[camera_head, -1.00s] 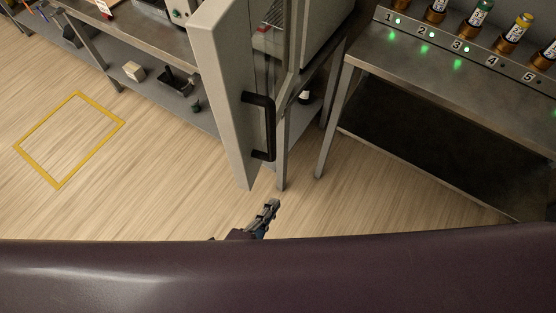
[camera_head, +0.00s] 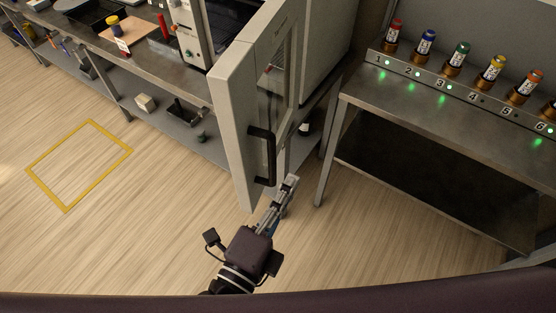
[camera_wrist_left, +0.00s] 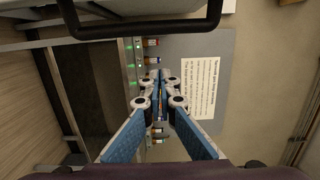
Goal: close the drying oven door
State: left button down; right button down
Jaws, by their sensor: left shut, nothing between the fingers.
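The drying oven door (camera_head: 236,120) stands open in the head view, swung out toward me, with a window and a black bar handle (camera_head: 262,155) on its face. The oven body (camera_head: 328,40) is behind it to the right. My left gripper (camera_head: 291,181) is shut and empty, just below and right of the handle in the picture; I cannot tell whether it touches the door. In the left wrist view the fingers (camera_wrist_left: 160,82) are together, and the black handle (camera_wrist_left: 150,32) crosses the top of the picture. My right gripper is not in view.
A metal bench (camera_head: 440,110) with several colored-cap bottles in numbered, lit slots stands at the right. A long workbench (camera_head: 140,55) with tools and a lower shelf runs at the upper left. A yellow floor outline (camera_head: 80,165) lies on clear wooden floor.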

pick_arm(q)
jog(key=w, duration=0.1)
jog(key=w+a, duration=0.1)
jog(key=w, duration=0.1)
jog(key=w+a+p, duration=0.1)
jog(key=shift+w, duration=0.2)
jog(key=shift+a, duration=0.1)
dwell(0.5)
